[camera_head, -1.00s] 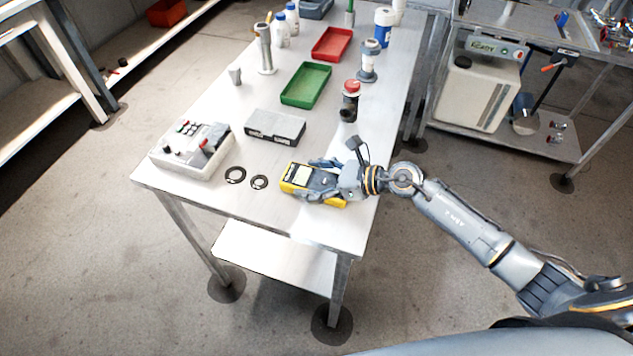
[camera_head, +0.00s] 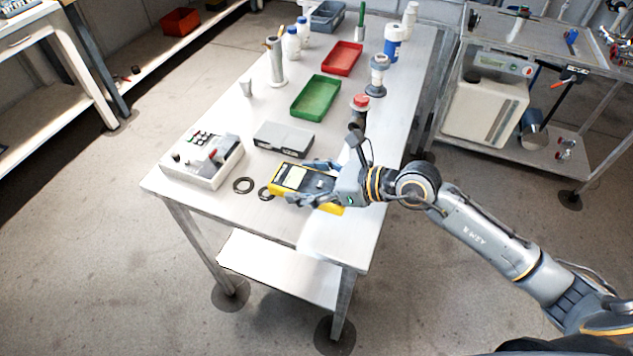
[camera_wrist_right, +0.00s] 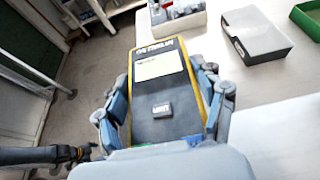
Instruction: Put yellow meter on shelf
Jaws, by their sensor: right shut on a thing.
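The yellow meter (camera_head: 296,179) has a dark face and a pale screen. My right gripper (camera_head: 312,182) is shut on it, fingers along both long sides, over the front part of the white table (camera_head: 225,207). The meter also fills the middle of the right wrist view (camera_wrist_right: 162,75), between the fingers of the right gripper (camera_wrist_right: 165,105). It hides part of one black ring. A lower shelf (camera_head: 275,267) shows under the table's front end.
A control box (camera_head: 203,165), a grey case (camera_head: 283,139), a black ring (camera_head: 243,185) and a red-capped bottle (camera_head: 359,112) stand or lie near the meter. Green (camera_head: 316,98) and red (camera_head: 342,58) trays are farther back. A steel cart (camera_head: 560,150) stands at right.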

